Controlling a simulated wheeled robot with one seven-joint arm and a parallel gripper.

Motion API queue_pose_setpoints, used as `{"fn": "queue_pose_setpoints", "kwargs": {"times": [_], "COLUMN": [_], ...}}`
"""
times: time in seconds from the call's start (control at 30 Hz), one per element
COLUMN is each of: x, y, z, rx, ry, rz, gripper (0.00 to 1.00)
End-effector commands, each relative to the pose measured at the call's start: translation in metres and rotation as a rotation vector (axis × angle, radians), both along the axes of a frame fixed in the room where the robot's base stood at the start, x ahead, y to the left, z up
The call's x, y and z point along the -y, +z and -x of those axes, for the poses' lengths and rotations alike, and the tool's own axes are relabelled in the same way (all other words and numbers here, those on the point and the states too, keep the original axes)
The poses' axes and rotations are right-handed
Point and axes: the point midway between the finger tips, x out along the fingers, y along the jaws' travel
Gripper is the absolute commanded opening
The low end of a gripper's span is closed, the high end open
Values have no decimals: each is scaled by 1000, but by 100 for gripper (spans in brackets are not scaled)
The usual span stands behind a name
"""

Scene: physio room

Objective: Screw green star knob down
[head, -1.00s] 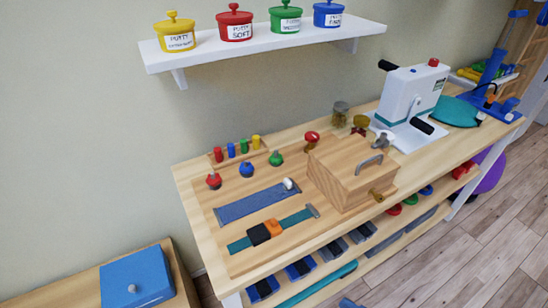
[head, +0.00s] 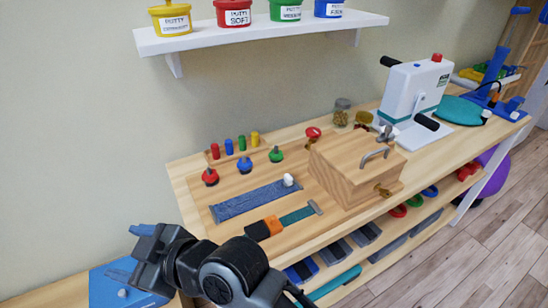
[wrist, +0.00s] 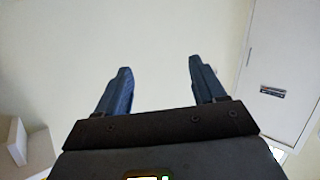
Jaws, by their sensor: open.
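The green star knob (head: 276,155) stands upright on the wooden activity board (head: 228,197), to the right of a blue knob (head: 245,165) and a red knob (head: 210,176). How far down its post it sits is too small to tell. My gripper (head: 140,250) is in the lower left of the head view, over the blue box and well apart from the green knob. In the wrist view my gripper (wrist: 160,82) has its two blue fingers spread wide with nothing between them. The wrist view shows only wall and a cabinet, no knob.
Coloured pegs (head: 236,146) stand behind the knobs, and a wooden box with a handle (head: 352,165) stands to the right. A blue strap (head: 255,199) lies in front. A shelf (head: 260,33) with putty tubs overhangs the back. A blue box (head: 105,285) is at lower left.

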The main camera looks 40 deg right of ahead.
Motion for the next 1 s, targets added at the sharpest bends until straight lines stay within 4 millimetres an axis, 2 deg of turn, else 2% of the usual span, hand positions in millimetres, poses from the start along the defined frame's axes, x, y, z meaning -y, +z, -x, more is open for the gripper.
{"fn": "queue_pose_setpoints", "kwargs": {"times": [0.03,0.1,0.27,0.47,0.67,0.77,0.87,1.0], "x": [2,3,15,52,117,160,208,282], "y": [0,1,0,-9,-21,-25,-26,-21], "z": [-16,-32,-63,-92,-110,-114,-115,-108], "rx": [13,19,18,-19,-115,-191,-284,-446], "ry": [40,99,233,389,530,594,654,730], "rz": [54,129,323,597,888,1032,1170,1339], "gripper": [69,69,69,69,69,69,69,69]}}
